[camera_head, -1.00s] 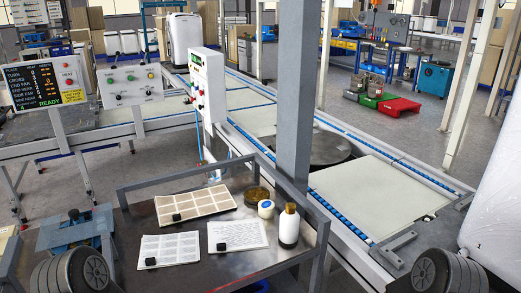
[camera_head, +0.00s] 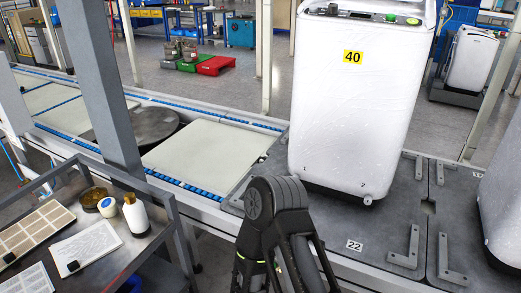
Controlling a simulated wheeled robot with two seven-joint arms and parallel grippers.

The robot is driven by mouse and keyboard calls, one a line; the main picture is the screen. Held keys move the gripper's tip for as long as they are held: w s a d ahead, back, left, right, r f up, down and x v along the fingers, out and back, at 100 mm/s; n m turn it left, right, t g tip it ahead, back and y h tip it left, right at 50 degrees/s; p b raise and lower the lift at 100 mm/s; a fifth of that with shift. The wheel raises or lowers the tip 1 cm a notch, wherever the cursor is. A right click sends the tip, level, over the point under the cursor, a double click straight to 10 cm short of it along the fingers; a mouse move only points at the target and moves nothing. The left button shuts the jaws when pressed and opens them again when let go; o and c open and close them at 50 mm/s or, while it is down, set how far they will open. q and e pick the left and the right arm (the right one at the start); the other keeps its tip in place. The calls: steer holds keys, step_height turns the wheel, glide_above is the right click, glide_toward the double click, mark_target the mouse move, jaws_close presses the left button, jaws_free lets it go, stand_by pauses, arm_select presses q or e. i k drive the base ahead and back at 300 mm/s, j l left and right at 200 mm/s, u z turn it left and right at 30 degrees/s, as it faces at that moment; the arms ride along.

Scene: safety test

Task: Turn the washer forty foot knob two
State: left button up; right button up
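The washer marked 40 (camera_head: 345,100) is a white top-loader standing upright on a dark grey plate, right of centre. Its yellow 40 label (camera_head: 353,57) is high on the front. Small marks 1 and 2 are low on the front; mark 2 (camera_head: 362,185) is by the right corner. A small dark foot (camera_head: 367,200) shows under that corner; its details are too small to tell. A black bent link of my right arm rises at bottom centre, in front of the washer and apart from the foot in the picture. Neither gripper shows.
A plate marked 22 (camera_head: 355,245) lies in front of the washer, with grey brackets (camera_head: 405,250) to the right. Another white washer (camera_head: 505,205) is cut off at the right edge. A cart (camera_head: 150,240) with bottles and sheets stands left, near a grey post (camera_head: 100,80).

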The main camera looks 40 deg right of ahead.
mark_target(368, 200)
steer(key=z, duration=2.1)
steer(key=l, duration=0.2)
steer(key=i+u, duration=0.05)
